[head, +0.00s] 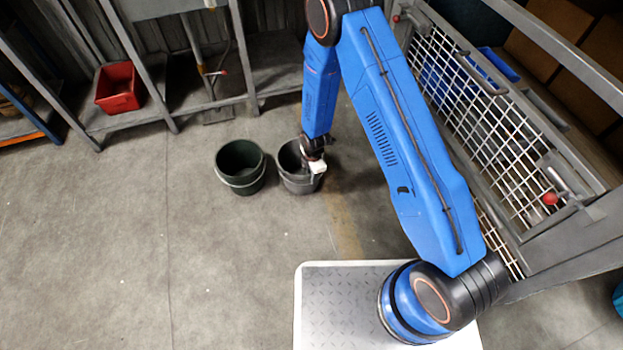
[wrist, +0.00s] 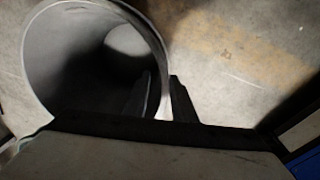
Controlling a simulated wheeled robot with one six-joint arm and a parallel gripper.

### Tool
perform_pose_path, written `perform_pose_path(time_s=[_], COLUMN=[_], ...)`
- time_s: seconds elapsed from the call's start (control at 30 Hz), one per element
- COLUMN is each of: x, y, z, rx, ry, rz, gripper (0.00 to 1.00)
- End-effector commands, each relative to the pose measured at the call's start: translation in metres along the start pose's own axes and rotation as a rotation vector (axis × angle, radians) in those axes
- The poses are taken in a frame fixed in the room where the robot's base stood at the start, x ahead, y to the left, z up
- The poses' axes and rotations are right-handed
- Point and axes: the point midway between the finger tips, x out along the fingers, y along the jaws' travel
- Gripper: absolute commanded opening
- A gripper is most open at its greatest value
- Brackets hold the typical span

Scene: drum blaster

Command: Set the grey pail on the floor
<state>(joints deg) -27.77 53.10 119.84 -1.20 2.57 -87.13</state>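The grey pail (head: 298,181) stands upright just right of a dark green pail in the head view. My gripper (head: 316,164) is at its right rim, partly hidden by the wrist. In the wrist view the grey pail (wrist: 90,20) fills the upper left, its inside dark with a bright patch. My gripper (wrist: 160,85) has one finger inside the pail and one outside, with the rim between them. I cannot tell whether the fingers press on the wall. Whether the pail's base touches the floor is not clear.
The dark green pail (head: 240,168) is close on the left of the grey one. A red bin (head: 117,88) sits on a low shelf behind. A wire mesh cage (head: 470,95) stands at the right. The concrete floor (head: 110,240) is clear at left and front.

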Motion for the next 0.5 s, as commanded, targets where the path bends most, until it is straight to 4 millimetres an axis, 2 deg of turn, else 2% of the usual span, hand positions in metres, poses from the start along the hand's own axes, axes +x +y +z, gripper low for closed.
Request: perform_pose_path(time_s=[0.5], x=[-0.084], y=[0.001], z=[0.000], rx=[0.000], ry=[0.001], rz=[0.003], gripper=[0.24])
